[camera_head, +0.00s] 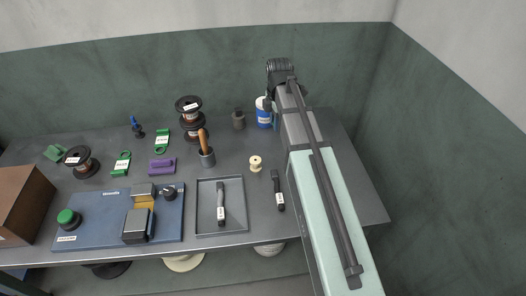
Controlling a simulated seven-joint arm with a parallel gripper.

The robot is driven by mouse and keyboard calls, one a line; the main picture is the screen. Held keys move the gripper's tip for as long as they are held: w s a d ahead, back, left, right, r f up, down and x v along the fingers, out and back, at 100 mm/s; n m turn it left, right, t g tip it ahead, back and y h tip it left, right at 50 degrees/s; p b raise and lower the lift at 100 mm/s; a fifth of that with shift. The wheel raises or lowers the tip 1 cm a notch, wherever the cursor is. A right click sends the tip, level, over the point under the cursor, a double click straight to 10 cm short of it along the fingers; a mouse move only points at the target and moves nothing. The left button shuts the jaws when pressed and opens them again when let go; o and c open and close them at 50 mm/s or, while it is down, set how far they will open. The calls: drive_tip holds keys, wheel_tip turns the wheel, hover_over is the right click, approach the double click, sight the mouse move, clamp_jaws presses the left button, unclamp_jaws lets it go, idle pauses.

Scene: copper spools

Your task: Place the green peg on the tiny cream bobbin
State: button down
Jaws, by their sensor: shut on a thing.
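The tiny cream bobbin (255,163) stands upright on the dark table, just left of my arm, with nothing visible on top of it. My arm reaches in from the lower right toward the back of the table. I cannot make out my gripper's fingers or anything between them; my own arm links cover that area. I cannot pick out a green peg for certain. A round green-topped piece (68,217) sits on the blue board at the left, and it looks more like a knob.
A grey tray (240,210) holds a dark labelled tool; another dark tool (278,190) lies right of it. The blue board (100,203) bears metal blocks.

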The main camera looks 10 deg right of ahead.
drive_tip(key=s+a+r+n, duration=0.1)
drive_tip(key=s+a+r, duration=0.15)
drive_tip(key=a, duration=0.45)
drive_tip(key=r+m, duration=0.1)
drive_tip(key=m, duration=0.2)
hover_over(255, 160)
drive_tip(key=shift+d+f, duration=0.1)
drive_tip(key=shift+f, duration=4.6)
drive_tip(key=c, duration=0.9)
unclamp_jaws()
drive_tip(key=shift+f, duration=0.15)
drive_tip(key=shift+r, duration=6.2)
